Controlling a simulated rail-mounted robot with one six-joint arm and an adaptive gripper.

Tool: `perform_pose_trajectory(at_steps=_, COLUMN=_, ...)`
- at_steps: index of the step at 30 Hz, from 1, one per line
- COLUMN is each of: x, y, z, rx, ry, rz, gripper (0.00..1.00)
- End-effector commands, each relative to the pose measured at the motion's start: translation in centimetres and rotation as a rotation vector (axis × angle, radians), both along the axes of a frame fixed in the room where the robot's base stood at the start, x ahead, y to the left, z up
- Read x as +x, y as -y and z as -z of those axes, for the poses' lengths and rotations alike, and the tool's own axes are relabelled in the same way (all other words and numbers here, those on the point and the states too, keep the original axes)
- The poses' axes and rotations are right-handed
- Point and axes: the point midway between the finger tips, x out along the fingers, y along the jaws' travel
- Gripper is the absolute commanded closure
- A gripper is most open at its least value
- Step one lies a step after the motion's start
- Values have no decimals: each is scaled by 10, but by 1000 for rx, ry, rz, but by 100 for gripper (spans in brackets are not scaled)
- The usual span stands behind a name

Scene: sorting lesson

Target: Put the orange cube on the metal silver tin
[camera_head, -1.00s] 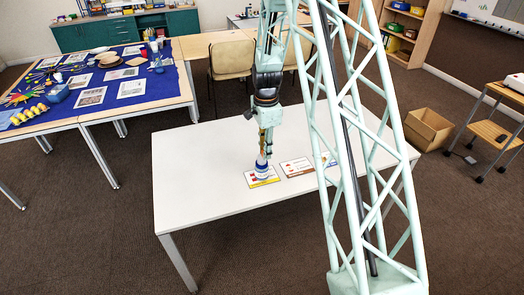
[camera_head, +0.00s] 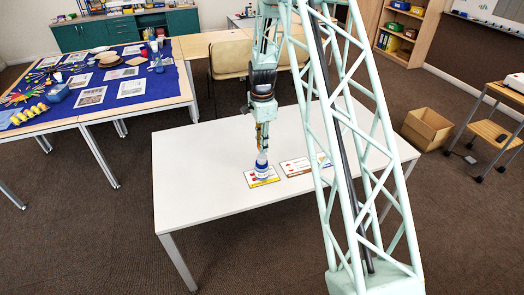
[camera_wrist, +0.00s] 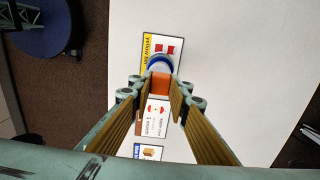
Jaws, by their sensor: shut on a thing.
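The orange cube (camera_wrist: 161,85) sits between the fingertips of my gripper (camera_wrist: 160,94) in the wrist view. My gripper is shut on it. Just beyond it is a round, pale-topped container with a blue rim (camera_wrist: 160,62), on a yellow-edged card. In the head view this small blue and white container (camera_head: 262,172) stands upright on the table, with my gripper (camera_head: 262,147) close above it. I cannot tell whether the cube touches it. The cube is too small to make out in the head view. No plainly silver tin shows apart from this container.
The yellow-edged card (camera_head: 250,183) and a second card (camera_head: 295,167) lie in a row on the white table (camera_head: 205,180). A third card is partly behind my arm's lattice. The table's left side is clear. A cardboard box (camera_head: 427,128) stands on the floor at right.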

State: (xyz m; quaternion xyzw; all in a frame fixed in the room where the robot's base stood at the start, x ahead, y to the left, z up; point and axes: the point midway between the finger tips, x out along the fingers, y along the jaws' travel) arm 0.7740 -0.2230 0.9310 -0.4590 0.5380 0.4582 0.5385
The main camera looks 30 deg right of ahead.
Motion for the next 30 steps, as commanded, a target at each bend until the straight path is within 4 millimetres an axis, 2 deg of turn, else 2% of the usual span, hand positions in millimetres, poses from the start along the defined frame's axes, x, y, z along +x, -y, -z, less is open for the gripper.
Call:
perform_pose_trajectory(at_steps=3, x=-1, y=0, z=14, rx=0, ry=-2, rz=0, gripper=90)
perform_pose_trajectory(at_steps=8, x=-1, y=0, z=27, rx=0, ry=-2, rz=0, gripper=90)
perform_pose_trajectory(at_steps=23, x=-1, y=0, z=32, rx=0, ry=-1, rz=0, gripper=90)
perform_pose_trajectory(at_steps=24, x=-1, y=0, z=32, rx=0, ry=-1, rz=0, gripper=82)
perform_pose_trajectory(at_steps=27, x=-1, y=0, z=31, rx=0, ry=-1, rz=0, gripper=73)
perform_pose_trajectory(at_steps=30, x=-1, y=0, z=31, rx=0, ry=-1, rz=0, gripper=70)
